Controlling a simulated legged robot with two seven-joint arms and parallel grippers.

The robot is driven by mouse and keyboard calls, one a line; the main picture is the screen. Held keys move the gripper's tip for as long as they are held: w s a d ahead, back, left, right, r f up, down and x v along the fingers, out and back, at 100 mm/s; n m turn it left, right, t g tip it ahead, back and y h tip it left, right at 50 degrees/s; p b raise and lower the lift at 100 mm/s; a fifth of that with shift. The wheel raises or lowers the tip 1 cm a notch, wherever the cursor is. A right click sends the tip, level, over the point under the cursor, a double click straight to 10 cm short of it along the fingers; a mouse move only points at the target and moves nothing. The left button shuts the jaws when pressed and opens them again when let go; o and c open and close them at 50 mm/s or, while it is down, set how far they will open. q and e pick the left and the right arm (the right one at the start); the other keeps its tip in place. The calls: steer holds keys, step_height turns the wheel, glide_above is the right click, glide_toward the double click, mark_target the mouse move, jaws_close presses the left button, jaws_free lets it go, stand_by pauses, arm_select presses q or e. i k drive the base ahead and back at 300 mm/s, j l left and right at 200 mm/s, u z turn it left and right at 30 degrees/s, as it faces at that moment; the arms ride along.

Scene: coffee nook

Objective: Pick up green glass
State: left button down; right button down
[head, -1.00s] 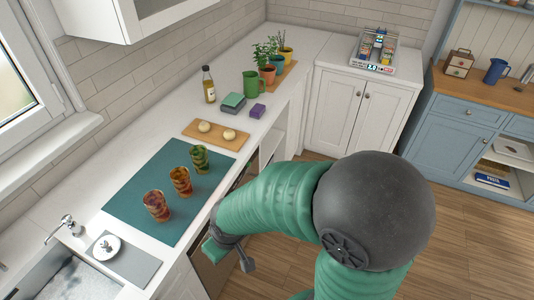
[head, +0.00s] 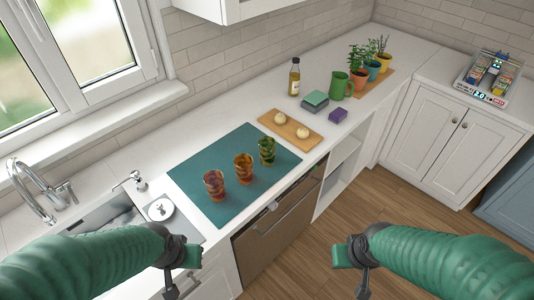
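The green glass (head: 267,150) stands upright on a teal mat (head: 200,180), the rightmost and farthest of three patterned glasses. An amber glass (head: 243,168) stands just left of it, and a reddish-purple glass (head: 214,185) stands further left. My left gripper (head: 181,268) is at the lower left, in front of the counter and well short of the glasses. My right gripper (head: 352,268) is at the lower right, over the floor side and away from the counter. Nothing shows in either gripper. Their finger openings are hard to make out.
A wooden board (head: 291,128) with two round pale items lies behind the mat. A bottle (head: 294,77), green pitcher (head: 340,86) and potted plants (head: 360,84) stand farther back. The sink (head: 105,215) and tap (head: 35,190) are left. A dark-fronted appliance (head: 278,225) sits below the counter.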

mark_target(267, 145)
steer(key=u, duration=1.75)
steer(key=z, duration=1.75)
steer(key=u, duration=1)
steer(key=i+l+u, duration=0.1)
steer(key=l+u, duration=0.9)
steer(key=l, duration=0.15)
steer(key=k+l+u, duration=0.15)
steer(key=l+u, duration=0.35)
steer(key=k+l, duration=0.1)
steer(key=l, duration=0.5)
steer(key=k+l, duration=0.1)
steer(key=l, duration=0.45)
steer(key=u, duration=0.05)
